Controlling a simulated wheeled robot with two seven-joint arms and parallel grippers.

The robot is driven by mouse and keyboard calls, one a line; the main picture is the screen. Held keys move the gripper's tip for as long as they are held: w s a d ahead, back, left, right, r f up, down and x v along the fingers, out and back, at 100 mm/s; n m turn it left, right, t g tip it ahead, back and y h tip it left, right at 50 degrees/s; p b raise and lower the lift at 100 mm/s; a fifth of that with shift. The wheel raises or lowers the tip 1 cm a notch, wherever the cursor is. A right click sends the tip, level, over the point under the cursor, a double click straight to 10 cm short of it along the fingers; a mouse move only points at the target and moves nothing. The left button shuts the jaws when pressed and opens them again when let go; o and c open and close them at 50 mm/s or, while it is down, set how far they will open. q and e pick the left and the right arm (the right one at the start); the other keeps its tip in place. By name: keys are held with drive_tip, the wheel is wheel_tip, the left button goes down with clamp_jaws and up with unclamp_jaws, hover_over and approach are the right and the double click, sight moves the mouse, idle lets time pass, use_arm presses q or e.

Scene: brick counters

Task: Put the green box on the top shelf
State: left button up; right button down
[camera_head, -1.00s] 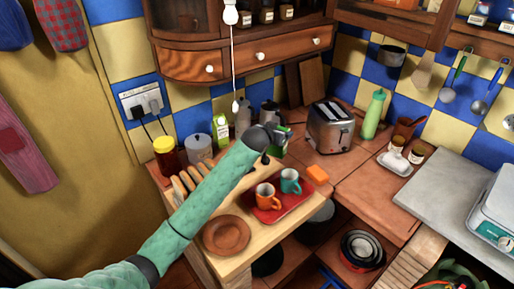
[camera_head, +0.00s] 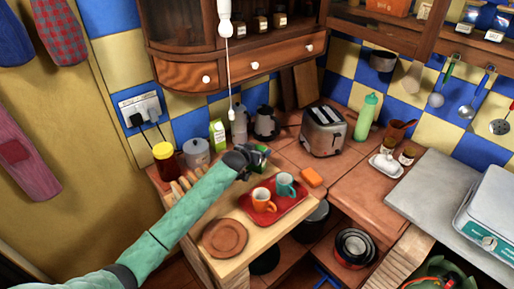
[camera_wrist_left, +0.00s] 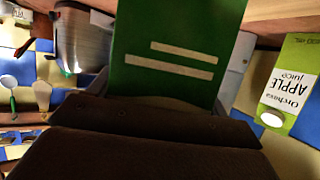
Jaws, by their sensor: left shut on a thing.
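The green box (camera_wrist_left: 170,50) fills the upper middle of the left wrist view, with two pale stripes on its face. In the head view it is a small green patch (camera_head: 262,152) at the end of my left arm. My left gripper (camera_head: 246,158) is shut on the box and holds it above the counter, behind the red tray. The dark gripper body also shows in the wrist view and hides the box's near end. The wooden wall cabinet (camera_head: 235,70) has shelves with several jars above its drawer. My right gripper is not in view.
A red tray (camera_head: 290,207) with an orange mug (camera_head: 262,199) and a teal mug (camera_head: 285,184) lies below the gripper. A juice carton (camera_head: 217,133), kettle (camera_head: 265,122) and toaster (camera_head: 324,130) stand nearby. A white pull cord (camera_head: 230,75) hangs before the cabinet.

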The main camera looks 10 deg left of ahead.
use_arm(q)
drive_tip(key=shift+f, duration=0.15)
drive_tip(key=o, duration=1.1)
